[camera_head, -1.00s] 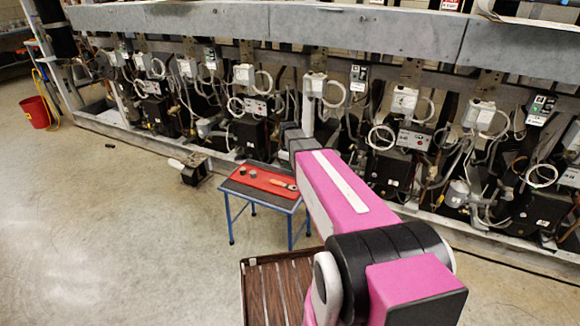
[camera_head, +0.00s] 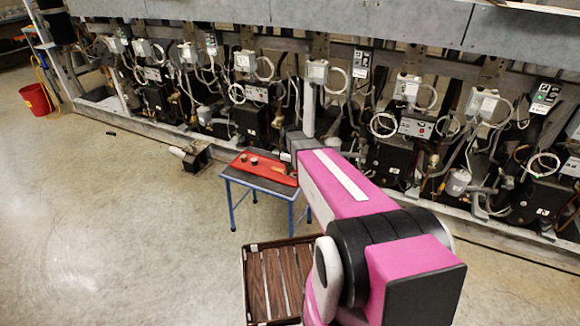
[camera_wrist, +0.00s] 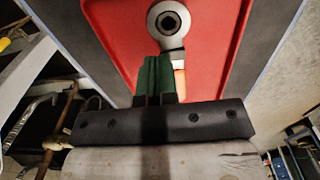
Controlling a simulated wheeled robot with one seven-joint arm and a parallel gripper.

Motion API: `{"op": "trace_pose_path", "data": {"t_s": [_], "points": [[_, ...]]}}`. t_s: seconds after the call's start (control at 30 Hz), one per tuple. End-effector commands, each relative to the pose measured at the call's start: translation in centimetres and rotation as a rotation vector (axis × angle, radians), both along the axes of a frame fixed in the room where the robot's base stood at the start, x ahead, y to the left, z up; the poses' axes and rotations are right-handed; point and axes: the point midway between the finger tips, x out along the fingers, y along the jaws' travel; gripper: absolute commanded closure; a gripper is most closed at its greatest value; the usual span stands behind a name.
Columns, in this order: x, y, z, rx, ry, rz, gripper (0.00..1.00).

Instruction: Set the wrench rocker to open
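A ratchet wrench lies on a red mat (camera_head: 262,172) on a small blue-legged table (camera_head: 234,180). In the wrist view its round metal head (camera_wrist: 169,19) shows, with a small rocker at the centre whose setting I cannot read. Its orange-tan handle (camera_wrist: 180,82) runs back behind my fingers. My gripper (camera_wrist: 157,72) has two green fingers side by side with no clear gap. They are over the mat, just left of the handle in the picture, and seem empty. In the head view my arm hides the gripper.
A brown slatted crate (camera_head: 248,285) stands in front of the table. The compressor rack (camera_head: 400,128) runs close behind. Open floor lies left, with a red bucket (camera_head: 36,100).

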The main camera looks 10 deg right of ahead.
Motion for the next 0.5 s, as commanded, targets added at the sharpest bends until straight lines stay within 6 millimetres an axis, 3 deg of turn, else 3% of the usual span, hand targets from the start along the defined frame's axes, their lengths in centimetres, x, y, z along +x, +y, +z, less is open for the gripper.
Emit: {"op": "trace_pose_path", "data": {"t_s": [0.5], "points": [[0.01,0.00,-0.36,0.000,0.000,0.000,1.00]]}}
